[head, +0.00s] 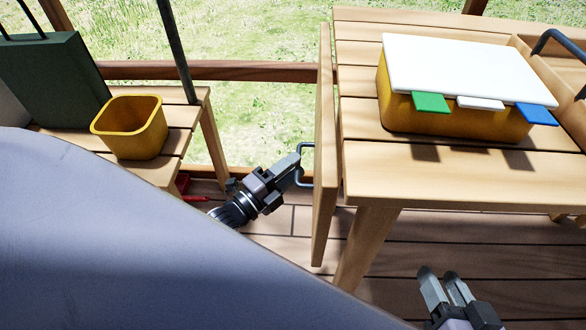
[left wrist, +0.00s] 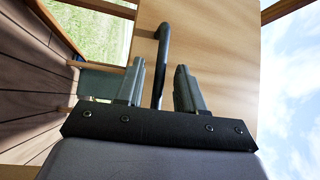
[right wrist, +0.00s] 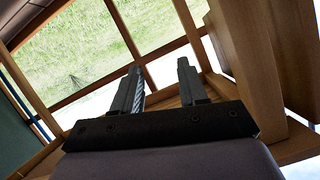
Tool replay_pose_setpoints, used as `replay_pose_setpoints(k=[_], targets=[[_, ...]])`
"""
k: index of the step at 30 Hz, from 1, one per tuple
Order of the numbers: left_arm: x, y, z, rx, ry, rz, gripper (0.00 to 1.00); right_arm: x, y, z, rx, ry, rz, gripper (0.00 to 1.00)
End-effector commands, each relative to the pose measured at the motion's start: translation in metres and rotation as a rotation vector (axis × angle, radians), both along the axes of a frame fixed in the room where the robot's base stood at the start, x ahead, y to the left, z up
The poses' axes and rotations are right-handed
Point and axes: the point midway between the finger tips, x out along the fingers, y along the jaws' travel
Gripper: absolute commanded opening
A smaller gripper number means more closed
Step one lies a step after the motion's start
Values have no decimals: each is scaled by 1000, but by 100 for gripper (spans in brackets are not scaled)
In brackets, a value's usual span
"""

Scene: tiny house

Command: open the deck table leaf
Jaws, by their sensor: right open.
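The deck table (head: 420,175) is wooden and slatted. Its leaf (head: 325,130) hangs down vertically at the table's left side, seen nearly edge-on. A dark bar handle (head: 306,162) sticks out from the leaf's left face. My left gripper (head: 297,172) is at this handle; in the left wrist view its fingers (left wrist: 160,75) are apart, with the handle (left wrist: 162,45) between them and gaps beside it. The leaf's face (left wrist: 215,50) fills the background there. My right gripper (head: 440,275) is open and empty, low in front of the table; its fingers (right wrist: 160,85) are apart.
A yellow box (head: 450,115) with a white lid and coloured tabs stands on the table, beside a wooden tray (head: 545,75) at the right. A wooden bench (head: 180,120) at the left carries a yellow pot (head: 132,130) and a green bag (head: 55,80). Deck floor shows between.

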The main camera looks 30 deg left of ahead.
Motion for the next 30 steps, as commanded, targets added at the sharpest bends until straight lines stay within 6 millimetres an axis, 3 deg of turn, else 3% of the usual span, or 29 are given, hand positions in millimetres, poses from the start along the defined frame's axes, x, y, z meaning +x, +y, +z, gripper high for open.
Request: replay_pose_setpoints(k=[10,11,14,15,26,30], targets=[[5,-2,1,-1,0,0,38,0,1,0,8,1,3,43],[5,-2,1,-1,0,0,35,0,1,0,8,1,3,43],[5,-2,1,-2,1,1,2,0,1,0,8,1,3,43],[5,-2,1,-2,1,1,0,0,1,0,8,1,3,43],[3,3,5,17,11,1,0,1,-1,9,-13,-9,-3,43],[-2,12,11,57,31,1,0,-5,-13,8,-84,0,-25,43]])
